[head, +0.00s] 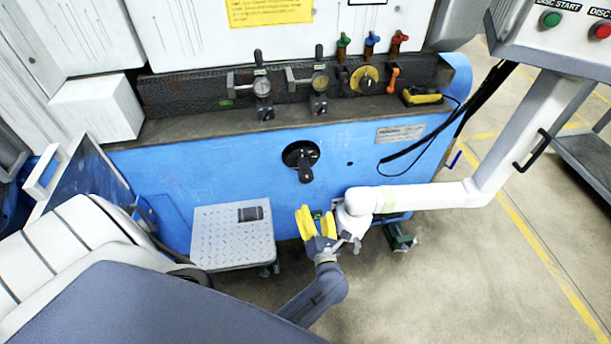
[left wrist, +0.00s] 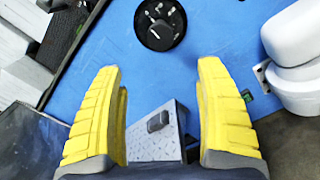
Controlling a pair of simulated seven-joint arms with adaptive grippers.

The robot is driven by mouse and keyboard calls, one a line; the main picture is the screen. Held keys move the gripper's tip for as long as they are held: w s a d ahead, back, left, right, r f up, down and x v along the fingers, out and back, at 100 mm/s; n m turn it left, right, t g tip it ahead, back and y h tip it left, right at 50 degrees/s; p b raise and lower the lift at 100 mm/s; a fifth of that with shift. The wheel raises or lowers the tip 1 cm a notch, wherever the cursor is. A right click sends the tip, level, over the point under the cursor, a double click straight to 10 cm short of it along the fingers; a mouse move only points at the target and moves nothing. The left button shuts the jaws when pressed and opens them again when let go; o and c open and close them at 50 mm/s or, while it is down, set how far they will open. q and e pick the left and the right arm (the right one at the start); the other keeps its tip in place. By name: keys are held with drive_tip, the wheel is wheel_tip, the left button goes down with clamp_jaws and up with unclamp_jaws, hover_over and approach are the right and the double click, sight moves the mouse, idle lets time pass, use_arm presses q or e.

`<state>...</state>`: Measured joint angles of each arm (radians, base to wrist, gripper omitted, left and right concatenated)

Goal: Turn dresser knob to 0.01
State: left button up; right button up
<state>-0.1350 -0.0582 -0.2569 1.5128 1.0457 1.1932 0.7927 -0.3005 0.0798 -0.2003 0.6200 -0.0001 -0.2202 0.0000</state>
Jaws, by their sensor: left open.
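A round black control with a handle (head: 303,160) is set in the blue front panel of the machine. In the left wrist view it is a dark disc with small pale marks (left wrist: 160,25), at the top centre. A yellow dial with a dark centre (head: 364,79) sits higher, on the dark ledge. No readable label shows which one is the dresser knob, and no setting can be read. My left gripper (head: 317,212) is open and empty, below and apart from the black control. In the left wrist view its yellow fingers (left wrist: 160,68) stand wide apart. My right gripper is out of view.
Two lever-and-gauge controls (head: 262,88) and several coloured handles (head: 371,42) line the ledge. A white jointed support arm (head: 430,195) crosses just right of my left gripper. A grey metal step (head: 225,222) stands to its left. Open floor lies at the lower right.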

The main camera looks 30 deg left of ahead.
sight(307, 179)
use_arm(q)
drive_tip(key=x, duration=1.7)
drive_tip(key=shift+w, duration=0.15)
drive_tip(key=c, duration=1.3)
